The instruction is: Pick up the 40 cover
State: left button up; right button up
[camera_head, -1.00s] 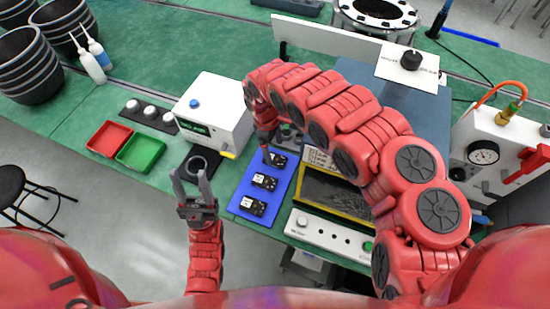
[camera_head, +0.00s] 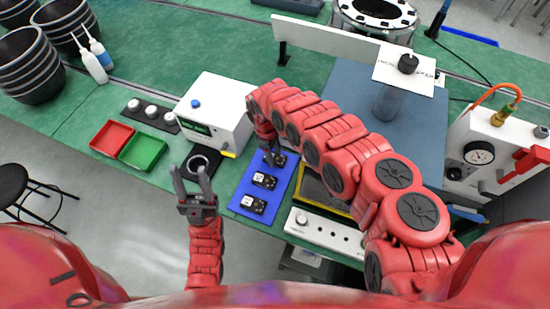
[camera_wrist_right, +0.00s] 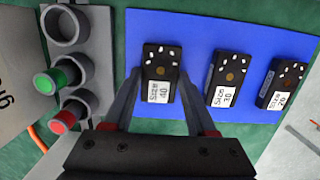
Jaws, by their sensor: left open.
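The 40 cover (camera_wrist_right: 160,75) is a small black block with white marks and a white label reading size 40. It lies on the blue mat (camera_wrist_right: 200,30) and is the leftmost block in the right wrist view. In the head view the 40 cover (camera_head: 278,159) is the farthest of the row, partly hidden by my right gripper (camera_head: 270,150). In the wrist view my right gripper (camera_wrist_right: 159,84) is open, with one finger on each side of the cover's label end. I cannot tell whether the fingers touch it. My left gripper (camera_head: 194,182) is open and empty, pointing up.
The size 30 cover (camera_wrist_right: 223,78) and size 20 cover (camera_wrist_right: 280,84) lie beside it on the mat. A grey button panel (camera_wrist_right: 80,70) stands left of the mat in the wrist view. A white box (camera_head: 213,114) and green tray (camera_head: 143,151) are left in the head view.

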jog(key=c, duration=0.7)
jog(key=shift+r, duration=0.1)
